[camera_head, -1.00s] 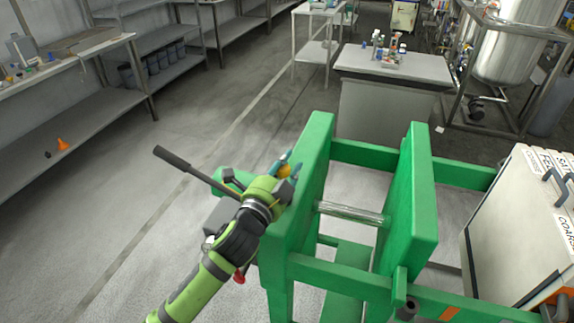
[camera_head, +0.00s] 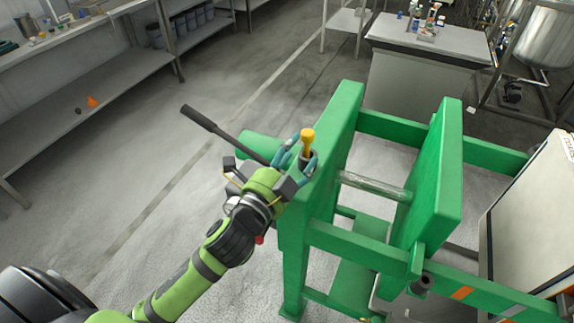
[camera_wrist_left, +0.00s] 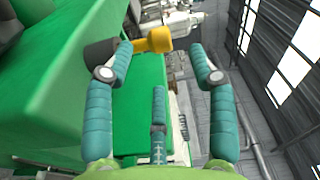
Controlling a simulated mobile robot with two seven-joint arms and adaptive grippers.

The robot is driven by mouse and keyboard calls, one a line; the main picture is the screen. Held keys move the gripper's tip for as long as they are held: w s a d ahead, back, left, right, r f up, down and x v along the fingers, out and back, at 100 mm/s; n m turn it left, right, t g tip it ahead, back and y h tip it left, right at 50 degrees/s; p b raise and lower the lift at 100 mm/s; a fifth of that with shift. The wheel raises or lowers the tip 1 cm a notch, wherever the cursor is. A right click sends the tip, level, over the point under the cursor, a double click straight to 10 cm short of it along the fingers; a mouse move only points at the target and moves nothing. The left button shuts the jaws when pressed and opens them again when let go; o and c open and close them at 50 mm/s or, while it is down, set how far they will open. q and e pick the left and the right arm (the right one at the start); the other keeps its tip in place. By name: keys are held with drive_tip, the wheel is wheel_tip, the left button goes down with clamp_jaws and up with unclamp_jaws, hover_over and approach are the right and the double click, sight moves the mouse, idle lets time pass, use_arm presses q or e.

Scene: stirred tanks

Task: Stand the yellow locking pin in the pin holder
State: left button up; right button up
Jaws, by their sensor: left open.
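The yellow locking pin (camera_head: 307,139) stands upright in the head view, its lower end inside a dark, cup-like pin holder (camera_head: 308,158) beside the top of the green frame. In the left wrist view the pin (camera_wrist_left: 158,39) shows sideways, coming out of the dark holder (camera_wrist_left: 101,52). My left gripper (camera_head: 297,160) is open, its teal fingers just below and left of the pin's head. In the wrist view one finger overlaps the pin's shaft near the holder; the other is clear to the right. Whether a finger touches the pin, I cannot tell. My right gripper is not in view.
The green frame (camera_head: 323,150) stands close to the right of my left gripper, with a metal bar (camera_head: 374,185) across its gap. A dark lever (camera_head: 222,133) sticks out at the upper left. The floor to the left is clear.

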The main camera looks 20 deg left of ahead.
use_arm(q)
drive_tip(key=shift+s+a, duration=0.15)
drive_tip(key=shift+s, duration=0.8)
drive_tip(key=shift+s+a, duration=0.1)
drive_tip(key=shift+s, duration=0.8)
